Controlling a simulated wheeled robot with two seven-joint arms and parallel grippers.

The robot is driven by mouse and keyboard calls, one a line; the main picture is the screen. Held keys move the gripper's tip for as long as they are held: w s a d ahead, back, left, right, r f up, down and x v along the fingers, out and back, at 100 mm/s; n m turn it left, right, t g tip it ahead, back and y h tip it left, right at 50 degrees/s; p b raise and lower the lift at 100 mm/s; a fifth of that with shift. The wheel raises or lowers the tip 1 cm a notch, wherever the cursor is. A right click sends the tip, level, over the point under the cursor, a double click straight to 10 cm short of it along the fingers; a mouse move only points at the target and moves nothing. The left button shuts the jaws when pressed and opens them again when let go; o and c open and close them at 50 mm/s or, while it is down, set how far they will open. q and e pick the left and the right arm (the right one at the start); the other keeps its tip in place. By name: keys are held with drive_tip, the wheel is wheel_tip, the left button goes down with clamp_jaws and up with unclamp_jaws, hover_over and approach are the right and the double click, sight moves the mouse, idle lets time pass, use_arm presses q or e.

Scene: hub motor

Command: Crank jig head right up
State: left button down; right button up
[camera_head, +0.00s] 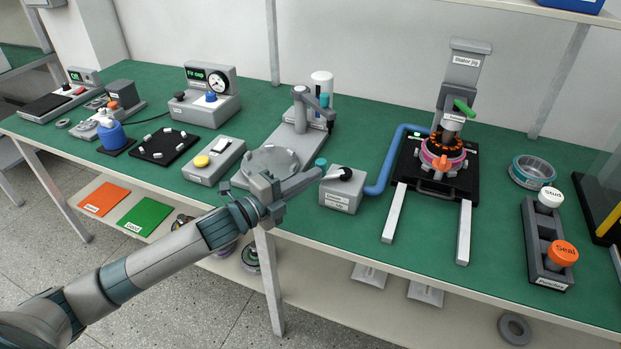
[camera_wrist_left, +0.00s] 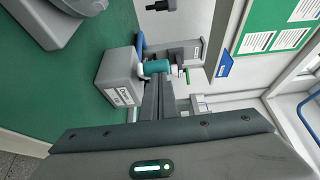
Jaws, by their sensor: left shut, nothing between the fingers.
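The stator jig (camera_head: 465,70) stands at the back right, a grey column with a labelled plate. Its green crank handle (camera_head: 463,106) sits on the side of the head (camera_head: 453,122). Just under the head is a black-and-orange stator (camera_head: 446,143) over a pink ring (camera_head: 443,157) on a black base. My left gripper (camera_head: 316,176) is shut and empty, well left of the jig. Its tips are near the teal cap and black knob of a small grey box (camera_head: 342,194). In the left wrist view, the shut fingers (camera_wrist_left: 158,100) point toward the teal cap (camera_wrist_left: 156,67). My right gripper is not in view.
A blue hose (camera_head: 384,170) runs from the grey box to the jig. Two pale rails (camera_head: 464,232) project forward from the jig base. Right of it are a teal-grey ring (camera_head: 532,171) and a holder with white and orange knobs (camera_head: 562,253). A grey press (camera_head: 303,105) stands behind my arm.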

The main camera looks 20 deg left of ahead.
use_arm(q)
drive_tip(key=shift+w+a, duration=0.25)
drive_tip(key=shift+a, duration=0.05)
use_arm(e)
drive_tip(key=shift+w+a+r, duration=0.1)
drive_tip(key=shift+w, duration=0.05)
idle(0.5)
